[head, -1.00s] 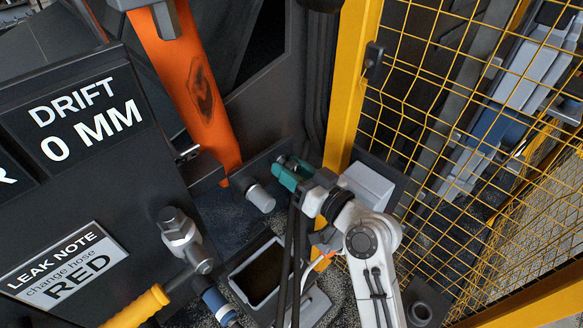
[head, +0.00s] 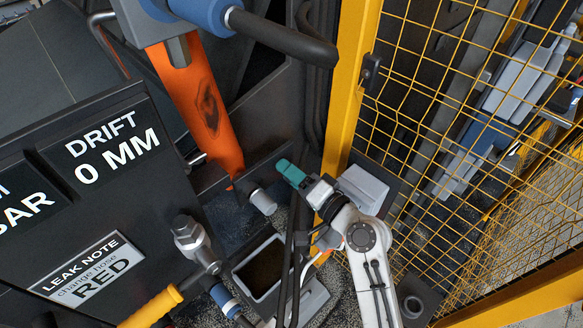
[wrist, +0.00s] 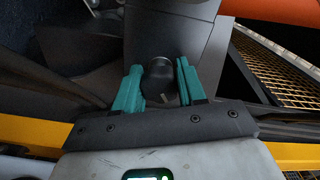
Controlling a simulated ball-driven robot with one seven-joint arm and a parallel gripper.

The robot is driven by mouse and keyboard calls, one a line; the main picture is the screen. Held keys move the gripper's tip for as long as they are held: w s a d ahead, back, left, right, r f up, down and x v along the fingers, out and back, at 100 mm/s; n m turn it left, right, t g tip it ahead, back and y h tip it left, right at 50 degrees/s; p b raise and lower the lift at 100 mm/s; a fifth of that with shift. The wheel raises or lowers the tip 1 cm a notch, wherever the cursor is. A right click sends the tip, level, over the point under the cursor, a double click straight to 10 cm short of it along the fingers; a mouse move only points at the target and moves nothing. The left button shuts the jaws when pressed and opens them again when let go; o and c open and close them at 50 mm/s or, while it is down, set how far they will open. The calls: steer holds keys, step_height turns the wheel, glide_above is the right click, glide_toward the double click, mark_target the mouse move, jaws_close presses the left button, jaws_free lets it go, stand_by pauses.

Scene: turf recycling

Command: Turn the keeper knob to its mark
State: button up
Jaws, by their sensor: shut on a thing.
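The keeper knob (wrist: 159,78) is a dark round knob between the teal fingers of my gripper (wrist: 158,75) in the wrist view. A small pale line shows near its lower edge; I cannot tell whether it is the mark. My gripper is shut on the knob, one finger on each side. In the head view my gripper (head: 290,172) reaches in from the right, beside the yellow post, and the knob is hidden by the fingers there.
A yellow post (head: 351,90) and yellow mesh guard (head: 450,130) stand close on the right. A grey cylinder (head: 262,202) sits just below left of the gripper. An orange bar (head: 205,110), an open dark tray (head: 262,268) and a yellow-handled valve (head: 155,305) are left.

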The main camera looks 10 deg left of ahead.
steer(key=m+p, duration=0.2)
steer(key=m, duration=0.1)
steer(key=shift+r+m, duration=0.1)
steer(key=shift+m, duration=0.3)
steer(key=shift+m+p, duration=1.15)
steer(key=shift+m, duration=0.65)
steer(key=o, duration=1)
steer(key=shift+o, duration=0.2)
steer(key=b+v, duration=0.1)
steer(key=v, duration=0.9)
steer(key=shift+s+d, duration=0.25)
steer(key=shift+s, duration=0.05)
